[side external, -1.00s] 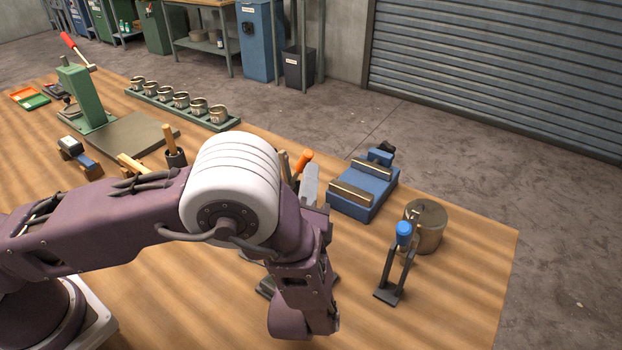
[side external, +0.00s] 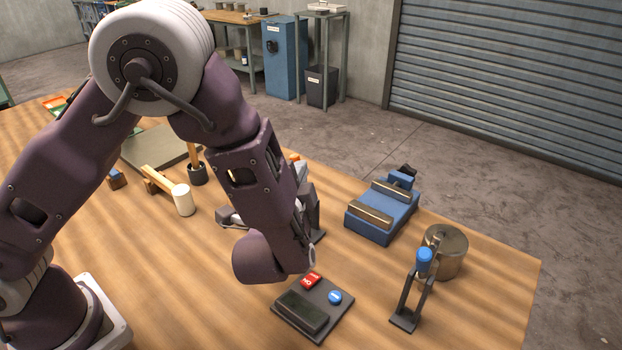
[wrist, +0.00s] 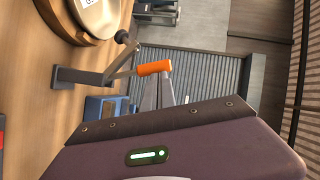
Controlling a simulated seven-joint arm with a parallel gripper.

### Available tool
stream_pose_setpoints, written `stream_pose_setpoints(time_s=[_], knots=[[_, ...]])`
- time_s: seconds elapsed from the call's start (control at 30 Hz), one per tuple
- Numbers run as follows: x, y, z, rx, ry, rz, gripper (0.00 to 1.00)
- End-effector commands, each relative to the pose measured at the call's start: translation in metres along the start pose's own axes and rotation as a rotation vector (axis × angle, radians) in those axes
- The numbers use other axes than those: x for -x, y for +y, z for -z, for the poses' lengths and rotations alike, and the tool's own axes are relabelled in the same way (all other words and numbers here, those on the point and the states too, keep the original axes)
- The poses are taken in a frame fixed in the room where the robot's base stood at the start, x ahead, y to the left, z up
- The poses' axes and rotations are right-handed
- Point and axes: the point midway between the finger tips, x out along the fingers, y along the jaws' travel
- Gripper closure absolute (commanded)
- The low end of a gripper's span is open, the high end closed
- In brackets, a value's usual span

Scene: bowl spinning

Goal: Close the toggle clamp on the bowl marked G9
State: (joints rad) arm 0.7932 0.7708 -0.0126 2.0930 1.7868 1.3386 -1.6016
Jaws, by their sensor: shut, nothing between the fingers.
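A toggle clamp with an orange handle (wrist: 153,68) stands in the wrist view, its dark post and base (wrist: 72,76) beside a round, pale gold bowl (wrist: 95,18). The clamp's black tip (wrist: 122,37) is close to the bowl's rim; contact cannot be told. The bowl carries a white label, cut off and unreadable. My gripper (wrist: 165,88) is shut and empty, its grey fingertips right by the orange handle; I cannot tell if they touch. In the side view my arm hides most of this clamp and bowl; only a bit of orange (side external: 294,157) shows.
A button box (side external: 313,308) with a red and a blue button lies in front. A blue-handled clamp (side external: 424,262) stands by a lidded brass pot (side external: 448,250) at right. A blue vise (side external: 382,212) is behind, and a mallet (side external: 182,200) lies left.

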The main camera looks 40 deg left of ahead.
Motion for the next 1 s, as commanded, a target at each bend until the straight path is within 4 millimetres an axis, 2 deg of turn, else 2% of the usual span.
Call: stream_pose_setpoints(time_s=[0.37, 0.7, 1.0], knots=[[-0.016, -0.006, -0.028, 0.271, -0.001, -0.157, 1.0], [-0.025, -0.004, -0.044, 0.264, 0.0, -0.153, 1.0], [-0.028, -0.003, -0.048, 0.264, 0.0, -0.154, 1.0]])
